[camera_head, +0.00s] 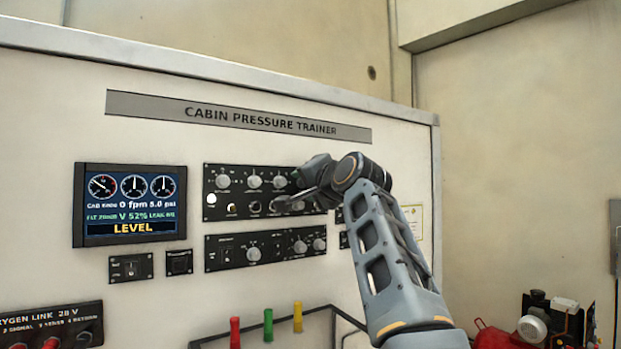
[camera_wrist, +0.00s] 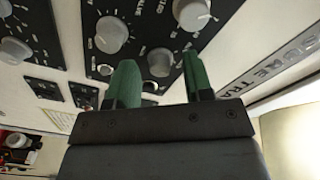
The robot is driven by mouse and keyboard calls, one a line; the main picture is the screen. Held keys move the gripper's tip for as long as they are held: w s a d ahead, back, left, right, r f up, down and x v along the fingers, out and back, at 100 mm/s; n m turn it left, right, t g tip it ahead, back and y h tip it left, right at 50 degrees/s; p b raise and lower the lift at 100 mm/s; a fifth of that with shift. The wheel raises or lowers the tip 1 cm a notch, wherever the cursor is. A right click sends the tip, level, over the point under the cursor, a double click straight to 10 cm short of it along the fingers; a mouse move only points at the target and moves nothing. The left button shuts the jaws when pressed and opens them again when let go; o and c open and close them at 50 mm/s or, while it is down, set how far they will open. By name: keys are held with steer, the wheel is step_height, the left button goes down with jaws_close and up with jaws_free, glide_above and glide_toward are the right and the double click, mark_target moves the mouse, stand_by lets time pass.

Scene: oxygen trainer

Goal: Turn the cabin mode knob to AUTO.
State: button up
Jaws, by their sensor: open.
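The cabin mode knob cannot be singled out, because the knob labels are too small or blurred to read. The upper black panel (camera_head: 243,193) carries several grey knobs, including an upper-row knob (camera_head: 254,181). My gripper (camera_head: 296,184) is in front of this panel's right part and hides some controls there. In the wrist view my gripper (camera_wrist: 161,74) is open, with two green fingers apart and nothing visibly held. A small grey knob (camera_wrist: 160,62) appears between the fingertips; contact cannot be told. Larger grey knobs (camera_wrist: 110,34) and (camera_wrist: 192,13) lie beyond.
A lower black panel (camera_head: 232,254) with more knobs sits below. The display (camera_head: 129,205) at left reads LEVEL. Small switch panels (camera_head: 130,268) lie under it. Red, green and yellow handles (camera_head: 268,325) stand below. The wall (camera_head: 530,150) at right is bare.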

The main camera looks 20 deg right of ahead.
steer(key=shift+w, duration=0.2)
steer(key=shift+c, duration=0.2)
jaws_close()
